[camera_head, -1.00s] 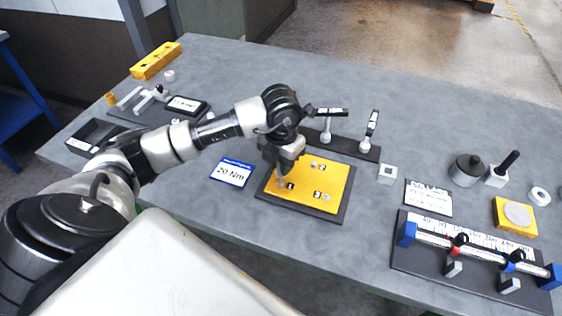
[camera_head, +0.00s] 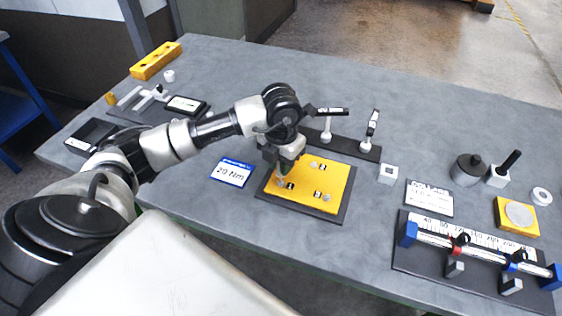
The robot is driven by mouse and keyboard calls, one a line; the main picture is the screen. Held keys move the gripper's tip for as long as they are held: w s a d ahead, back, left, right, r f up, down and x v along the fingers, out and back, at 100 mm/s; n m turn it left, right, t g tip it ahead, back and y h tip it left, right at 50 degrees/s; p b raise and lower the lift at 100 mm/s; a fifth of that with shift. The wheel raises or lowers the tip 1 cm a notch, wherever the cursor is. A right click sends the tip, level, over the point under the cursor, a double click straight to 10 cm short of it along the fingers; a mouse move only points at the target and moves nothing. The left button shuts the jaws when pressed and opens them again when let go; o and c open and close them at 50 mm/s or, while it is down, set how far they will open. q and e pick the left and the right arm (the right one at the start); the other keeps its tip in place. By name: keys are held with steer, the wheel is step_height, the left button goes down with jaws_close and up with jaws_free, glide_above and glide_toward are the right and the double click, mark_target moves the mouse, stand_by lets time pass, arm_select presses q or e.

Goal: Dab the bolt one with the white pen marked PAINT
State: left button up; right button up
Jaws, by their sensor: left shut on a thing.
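The yellow plate (camera_head: 305,199) lies on a dark base near the middle of the table. It bears several bolts with small black-and-white labels. One bolt (camera_head: 281,182) is at the plate's left, one (camera_head: 314,164) toward the back, one (camera_head: 327,198) at the right front. The label digits are too small to read surely. My left gripper (camera_head: 281,172) points down over the left bolt, shut on a slim thing, apparently the white pen. The pen is mostly hidden by the gripper, its marking is unreadable, and I cannot tell whether its tip touches the bolt. My right gripper is not in view.
A blue-edged 20 Nm card (camera_head: 232,173) lies left of the plate. A dark rack (camera_head: 345,146) with two upright tools stands behind it. A small white cube (camera_head: 388,174) and a scale fixture (camera_head: 470,262) are to the right. The table's back middle is clear.

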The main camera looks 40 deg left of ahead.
arm_select(q)
steer(key=shift+s+f+b, duration=0.1)
steer(key=shift+f+b, duration=0.4)
steer(key=shift+b, duration=0.05)
stand_by(2.0)
steer(key=shift+r, duration=0.1)
steer(key=shift+r+p, duration=1.85)
steer(key=shift+r, duration=1.15)
steer(key=shift+w, duration=0.2)
